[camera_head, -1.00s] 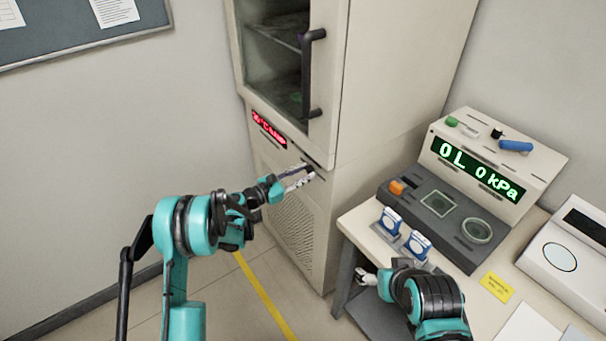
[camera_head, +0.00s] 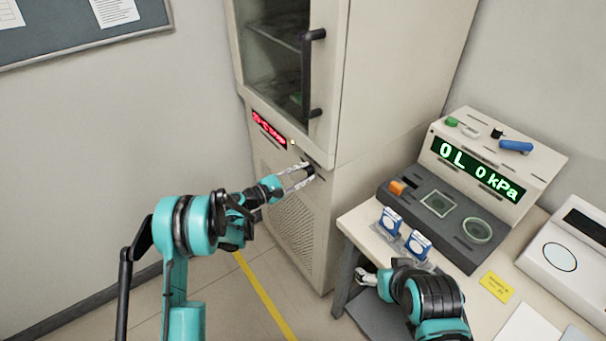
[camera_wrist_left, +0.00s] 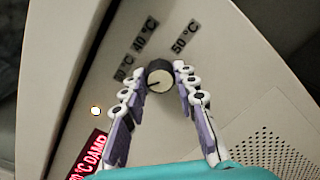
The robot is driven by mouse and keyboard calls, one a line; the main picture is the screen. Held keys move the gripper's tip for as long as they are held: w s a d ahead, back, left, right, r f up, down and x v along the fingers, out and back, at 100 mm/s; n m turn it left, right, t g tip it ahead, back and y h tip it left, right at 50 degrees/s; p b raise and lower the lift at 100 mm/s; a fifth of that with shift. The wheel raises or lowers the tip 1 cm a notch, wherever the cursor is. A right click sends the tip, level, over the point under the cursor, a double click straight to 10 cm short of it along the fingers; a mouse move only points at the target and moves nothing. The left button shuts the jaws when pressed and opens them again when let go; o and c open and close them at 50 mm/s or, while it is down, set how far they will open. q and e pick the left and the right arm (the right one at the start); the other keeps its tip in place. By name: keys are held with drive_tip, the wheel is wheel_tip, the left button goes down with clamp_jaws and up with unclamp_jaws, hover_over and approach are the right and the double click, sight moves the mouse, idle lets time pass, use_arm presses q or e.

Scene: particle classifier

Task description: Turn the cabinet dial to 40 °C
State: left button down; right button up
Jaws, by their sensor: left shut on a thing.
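The cabinet dial (camera_wrist_left: 159,76) is a round knob with a black rim and pale face, shown in the left wrist view. A 40 °C label (camera_wrist_left: 145,35) and a 50 °C label (camera_wrist_left: 185,37) sit above it; a third label at left is partly covered by a finger. My left gripper (camera_head: 305,174) is at the cabinet front (camera_head: 323,205), its fingers shut on the dial from both sides. The dial's exact pointer direction is hard to read. My right gripper (camera_head: 368,277) is low beside the table; its fingers are too small to judge.
The red display (camera_head: 268,130) and a small lit lamp (camera_head: 292,143) are on the cabinet. The door handle (camera_head: 308,75) stands out above. The table at right holds a pressure device (camera_head: 485,170) and two blue-white items (camera_head: 390,222). Floor at left is clear.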

use_arm(q)
drive_tip(key=m, duration=0.4)
drive_tip(key=shift+m, duration=0.3)
drive_tip(key=m, duration=0.3)
drive_tip(key=shift+m, duration=0.3)
drive_tip(key=m, duration=0.8)
drive_tip(key=shift+f+m, duration=0.1)
drive_tip(key=shift+m, duration=0.2)
drive_tip(key=c, duration=1.2)
unclamp_jaws()
drive_tip(key=shift+o, duration=0.2)
